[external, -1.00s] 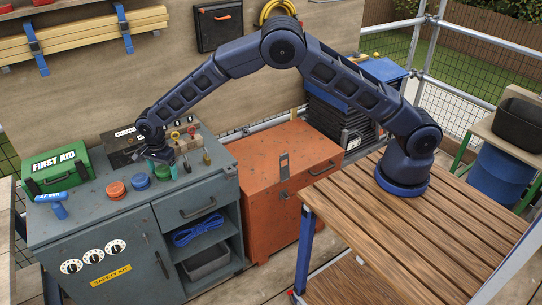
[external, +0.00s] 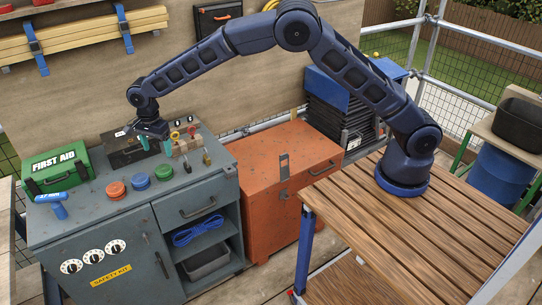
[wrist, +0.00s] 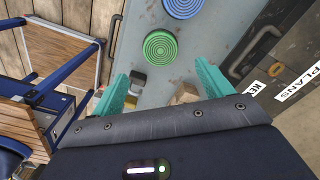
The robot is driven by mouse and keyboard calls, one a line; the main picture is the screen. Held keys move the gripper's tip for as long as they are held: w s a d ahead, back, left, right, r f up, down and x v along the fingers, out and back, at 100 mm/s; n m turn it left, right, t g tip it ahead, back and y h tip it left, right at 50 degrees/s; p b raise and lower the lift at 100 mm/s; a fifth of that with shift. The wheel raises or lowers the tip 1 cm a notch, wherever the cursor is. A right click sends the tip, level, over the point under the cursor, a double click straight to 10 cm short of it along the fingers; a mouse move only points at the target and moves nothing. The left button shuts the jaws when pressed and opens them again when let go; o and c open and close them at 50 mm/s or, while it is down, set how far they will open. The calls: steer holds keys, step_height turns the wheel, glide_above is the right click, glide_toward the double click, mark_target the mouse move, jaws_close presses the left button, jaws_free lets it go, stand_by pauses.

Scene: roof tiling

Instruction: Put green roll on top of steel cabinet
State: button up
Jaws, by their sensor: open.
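The green roll (external: 163,172) lies flat on top of the grey-blue steel cabinet (external: 110,222), near its front edge, to the right of the blue and orange rolls. In the wrist view the green roll (wrist: 160,47) shows its round ribbed top, beyond my fingertips. My gripper (external: 156,148) is above the cabinet top, higher than the green roll and a little behind it. Its teal fingers are spread apart with nothing between them, as the wrist view of my gripper (wrist: 160,75) also shows. The roll is clear of the fingers.
A blue roll (external: 139,180) and an orange roll (external: 115,190) stand in line with the green one. A first-aid box (external: 57,170), a blue-handled tool (external: 52,200) and padlocks near a dark box (external: 120,151) share the top. An orange chest (external: 275,165) stands right.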

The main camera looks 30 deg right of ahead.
steer(key=shift+r, duration=0.75)
steer(key=w+d+r+n, duration=0.1)
steer(key=w+d+r, duration=0.4)
steer(key=d+r, duration=0.5)
steer(key=s+d+r+n, duration=0.1)
steer(key=d+r, duration=0.4)
steer(key=d, duration=0.6)
steer(key=s+d+r+n+t+y, duration=0.1)
steer(key=d+r, duration=0.4)
steer(key=d, duration=0.6)
steer(key=d+r+n, duration=0.2)
steer(key=d+r, duration=0.3)
steer(key=d, duration=0.6)
steer(key=s+d+r+n+t, duration=0.1)
steer(key=s+d+r, duration=0.1)
steer(key=s+d, duration=0.3)
steer(key=s+d+r, duration=0.1)
steer(key=s+d, duration=0.1)
steer(key=d, duration=0.5)
steer(key=s+d+f+n+t, duration=0.1)
steer(key=s+d+f+n, duration=0.1)
steer(key=s+d, duration=0.6)
steer(key=s+d+f+n+t+h, duration=0.1)
steer(key=s+d+f+n, duration=0.1)
steer(key=s+d, duration=0.6)
steer(key=s+f, duration=0.1)
steer(key=s, duration=0.5)
steer(key=shift+s+d+n, duration=0.15)
steer(key=shift+d+n, duration=0.2)
steer(key=shift+n, duration=0.05)
